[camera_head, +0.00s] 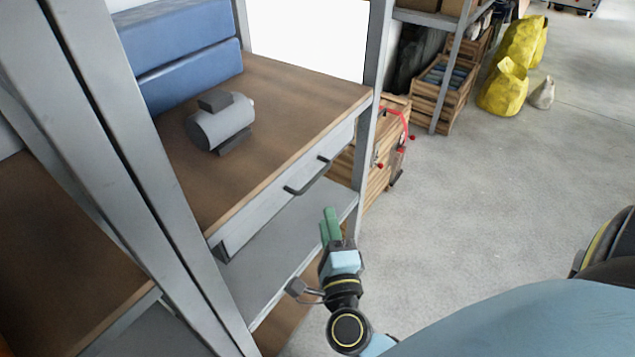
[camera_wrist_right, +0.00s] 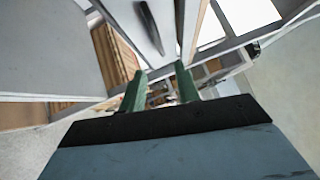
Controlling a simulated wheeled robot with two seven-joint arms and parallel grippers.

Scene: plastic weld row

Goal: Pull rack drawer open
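The rack drawer (camera_head: 262,207) has a long light grey front under the brown shelf top, and it looks closed. Its dark bar handle (camera_head: 308,178) is on the front and also shows at the top of the right wrist view (camera_wrist_right: 150,28). My right gripper (camera_head: 331,222), with green fingers, is below and slightly right of the handle in the head view, apart from it. In the right wrist view its two fingers (camera_wrist_right: 160,88) stand apart with nothing held between them. My left gripper is not in view.
A grey motor-like part (camera_head: 222,125) and blue boxes (camera_head: 190,70) sit on the shelf above the drawer. A grey rack post (camera_head: 367,130) stands at the right end. A wooden crate (camera_head: 376,185) is behind it.

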